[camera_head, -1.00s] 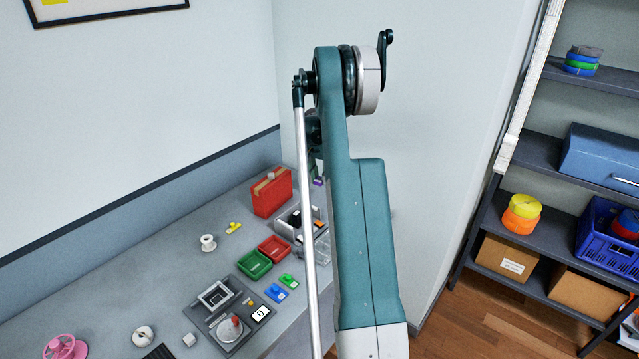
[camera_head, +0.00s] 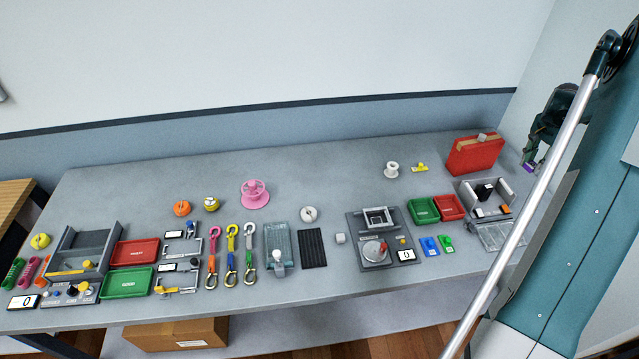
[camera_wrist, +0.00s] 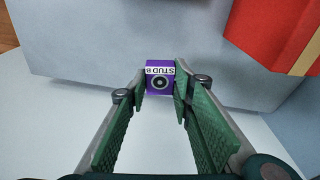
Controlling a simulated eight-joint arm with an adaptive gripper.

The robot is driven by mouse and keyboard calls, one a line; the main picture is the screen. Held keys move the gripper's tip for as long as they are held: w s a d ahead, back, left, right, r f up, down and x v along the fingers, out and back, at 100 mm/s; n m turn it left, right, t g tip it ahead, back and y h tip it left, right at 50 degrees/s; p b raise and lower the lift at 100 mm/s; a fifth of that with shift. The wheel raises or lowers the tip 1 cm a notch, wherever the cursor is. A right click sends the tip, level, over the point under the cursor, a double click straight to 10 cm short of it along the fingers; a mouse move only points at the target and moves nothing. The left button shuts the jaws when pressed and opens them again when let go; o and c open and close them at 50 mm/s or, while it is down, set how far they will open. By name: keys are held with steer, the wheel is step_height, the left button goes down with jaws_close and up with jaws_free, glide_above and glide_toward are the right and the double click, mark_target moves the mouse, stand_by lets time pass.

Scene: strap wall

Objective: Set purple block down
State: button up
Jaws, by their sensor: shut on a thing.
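The purple block (camera_wrist: 158,88), with a white strip of lettering and a dark round ring on its face, sits between my fingertips in the wrist view. My gripper (camera_wrist: 160,85) is shut on it, with a green-padded finger on each side. In the head view my gripper (camera_head: 533,156) is at the right end of the table, right of the red case, and only a small purple part of the block (camera_head: 528,168) shows. In the wrist view the block overlaps the grey table's edge; I cannot tell its height above the table.
The red case (camera_head: 474,155) stands near the gripper and fills the wrist view's upper right corner. A grey open box (camera_head: 506,197) is in front of it. Red (camera_head: 448,207) and green (camera_head: 424,211) trays lie left of that box. The table's back strip is mostly clear.

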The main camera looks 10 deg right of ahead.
mark_target(532, 165)
step_height(532, 165, up, 11)
steer(key=w+a+n, duration=0.2)
steer(key=w+a, duration=0.4)
steer(key=a, duration=0.9)
steer(key=w+a+n+t, duration=0.1)
steer(key=w+a+n, duration=0.35)
steer(key=a, duration=1.05)
steer(key=w+a+n, duration=0.1)
steer(key=w+a, duration=0.6)
steer(key=a, duration=0.7)
steer(key=s+a+n+y, duration=0.1)
steer(key=s+a+n, duration=0.15)
steer(key=a, duration=1.35)
steer(key=s+a+n, duration=0.2)
steer(key=a+n, duration=0.1)
steer(key=a, duration=1.2)
steer(key=s+a+n+y, duration=0.1)
steer(key=s+a+n, duration=0.2)
steer(key=a, duration=1.3)
step_height(532, 165, down, 11)
steer(key=shift+a, duration=0.25)
steer(key=shift+s+b, duration=0.1)
steer(key=shift+b, duration=0.2)
steer(key=shift+f, duration=3.1)
